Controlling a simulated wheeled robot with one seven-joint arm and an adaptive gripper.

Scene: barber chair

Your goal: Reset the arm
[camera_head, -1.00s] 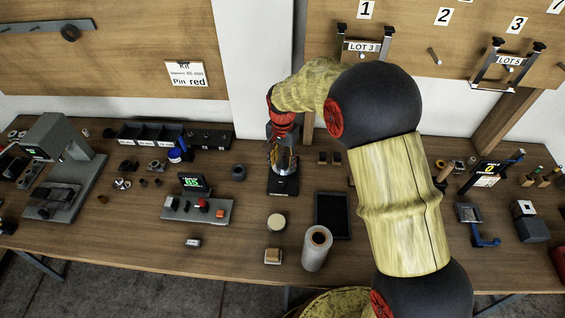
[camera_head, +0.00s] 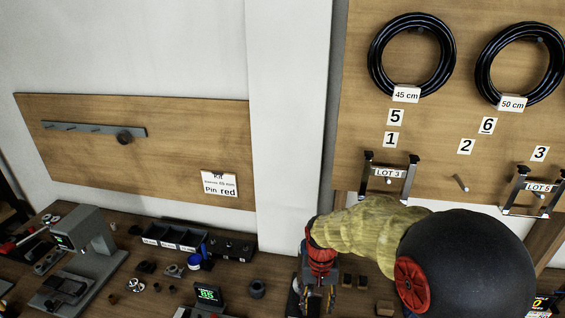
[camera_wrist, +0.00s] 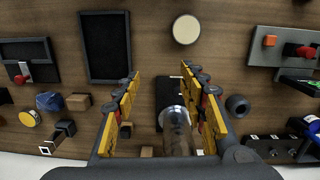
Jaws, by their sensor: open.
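My gripper (camera_wrist: 160,76) is open in the wrist view, with its yellow-padded fingers spread to the left and right. A clear, silvery cylinder (camera_wrist: 176,130) shows between the fingers, nearer the right one; I cannot tell whether it touches it. A black base (camera_wrist: 169,92) lies just beyond it on the bench. In the head view my gripper (camera_head: 318,292) points down over the bench at the lower edge of the picture, below the bent yellow arm. Its fingertips are hard to make out there.
The wooden bench (camera_wrist: 225,50) carries a black tray (camera_wrist: 105,47), a round pale disc (camera_wrist: 186,28), a dark ring (camera_wrist: 237,106) and a button box (camera_wrist: 285,47). In the head view, bins (camera_head: 175,237) stand left of my gripper and a pegboard (camera_head: 350,120) with cable coils rises behind.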

